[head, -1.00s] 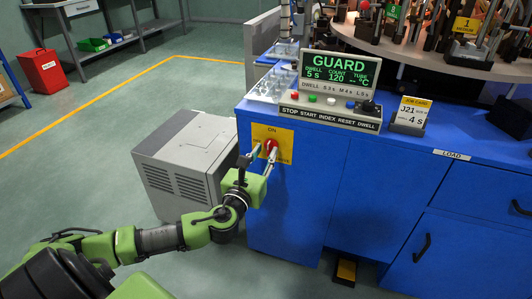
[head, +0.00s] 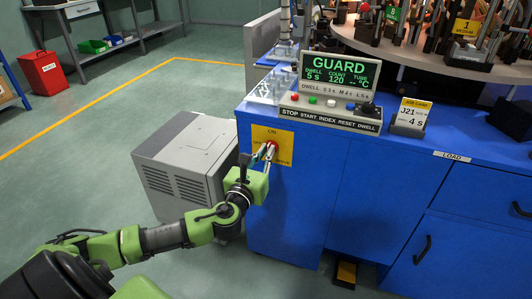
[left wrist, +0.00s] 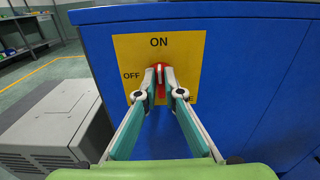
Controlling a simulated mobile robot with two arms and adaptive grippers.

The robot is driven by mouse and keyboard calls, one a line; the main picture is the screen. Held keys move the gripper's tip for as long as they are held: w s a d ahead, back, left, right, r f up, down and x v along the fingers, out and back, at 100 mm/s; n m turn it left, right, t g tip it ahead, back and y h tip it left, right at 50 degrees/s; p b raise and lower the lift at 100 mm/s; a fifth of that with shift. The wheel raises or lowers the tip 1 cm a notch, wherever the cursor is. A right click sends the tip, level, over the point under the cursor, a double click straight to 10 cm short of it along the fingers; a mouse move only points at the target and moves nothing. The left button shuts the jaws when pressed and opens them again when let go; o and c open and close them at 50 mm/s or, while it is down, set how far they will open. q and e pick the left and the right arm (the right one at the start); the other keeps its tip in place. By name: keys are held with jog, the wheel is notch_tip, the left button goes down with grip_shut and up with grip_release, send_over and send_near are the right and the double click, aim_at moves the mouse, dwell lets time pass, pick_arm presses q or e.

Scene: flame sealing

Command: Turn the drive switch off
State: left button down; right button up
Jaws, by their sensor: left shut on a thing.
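The drive switch is a red knob (head: 274,146) on a yellow plate (head: 286,136) on the blue cabinet's front. In the left wrist view the red handle (left wrist: 160,72) stands upright, in line with ON above it. OFF is printed to its left, and lower right lettering is partly hidden by a finger. My left gripper (head: 267,153) is shut on the handle, with a fingertip on each side; its fingers also show in the left wrist view (left wrist: 160,84). My right gripper is not in view.
A grey vented box (head: 182,160) stands on the floor left of the blue cabinet (head: 290,215). Above the switch, a display reading GUARD (head: 340,66) stands over a button panel (head: 330,112). A black and yellow pedal (head: 346,272) lies at the cabinet's foot.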

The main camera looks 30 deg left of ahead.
pick_arm(q)
jog(key=n, duration=0.6)
jog(key=n+p, duration=0.1)
jog(key=n, duration=0.5)
jog(key=a+f+n, duration=0.1)
jog(key=n, duration=0.5)
jog(key=shift+s+a+p, duration=0.1)
jog(key=shift+p, duration=0.2)
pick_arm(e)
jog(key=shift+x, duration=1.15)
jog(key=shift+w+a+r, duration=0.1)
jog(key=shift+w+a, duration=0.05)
pick_arm(q)
jog(key=c, duration=2.2)
grip_release()
jog(key=shift+f, duration=0.1)
jog(key=shift+o, duration=0.2)
